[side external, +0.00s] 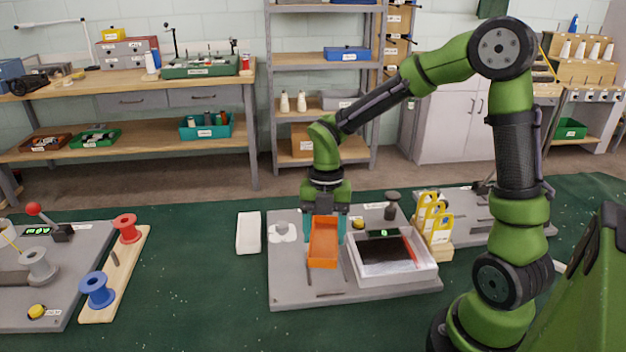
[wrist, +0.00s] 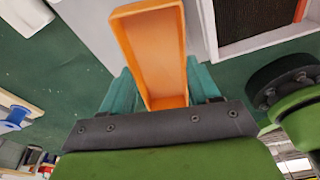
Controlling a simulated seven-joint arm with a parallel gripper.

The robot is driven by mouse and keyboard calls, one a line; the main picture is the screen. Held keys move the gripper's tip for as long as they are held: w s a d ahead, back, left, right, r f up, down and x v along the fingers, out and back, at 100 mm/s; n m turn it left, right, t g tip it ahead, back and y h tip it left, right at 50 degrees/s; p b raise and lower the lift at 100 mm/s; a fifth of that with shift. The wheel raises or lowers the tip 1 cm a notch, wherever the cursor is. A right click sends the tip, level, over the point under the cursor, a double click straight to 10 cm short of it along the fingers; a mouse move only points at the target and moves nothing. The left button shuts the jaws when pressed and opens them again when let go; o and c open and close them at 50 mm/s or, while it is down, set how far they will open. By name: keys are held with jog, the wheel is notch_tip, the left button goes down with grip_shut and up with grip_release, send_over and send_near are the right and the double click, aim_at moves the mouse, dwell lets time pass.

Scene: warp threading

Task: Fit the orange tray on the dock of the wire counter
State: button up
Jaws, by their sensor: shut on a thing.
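The orange tray (side external: 323,250) is a long open box held between the teal fingers of my gripper (side external: 324,229). In the wrist view the tray (wrist: 155,58) lies between the two fingers of my gripper (wrist: 161,88), with its hollow inside showing and empty. The tray is over the grey base board (side external: 290,291), left of a white-framed unit with a dark panel and a small green display (side external: 384,233). I cannot tell whether the tray touches the board. I cannot clearly tell which part is the wire counter's dock; the tray and gripper hide some of the board.
A white block (side external: 248,232) lies left of the board. Yellow-handled tools (side external: 432,215) stand in a holder at right. Another board at left has a red-knobbed lever (side external: 55,222), with red (side external: 126,229) and blue (side external: 97,290) spools beside it. Green cloth between the boards is mostly clear.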

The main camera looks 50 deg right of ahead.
aim_at(325, 240)
jog(key=shift+w+d+r+n, duration=0.1)
jog(key=shift+d+r+n, duration=0.15)
jog(key=shift+n, duration=0.75)
jog(key=shift+d+f, duration=0.15)
jog(key=shift+f, duration=2.75)
jog(key=shift+f, duration=1)
jog(key=o, duration=1.3)
jog(key=shift+r, duration=0.1)
jog(key=shift+r, duration=3.45)
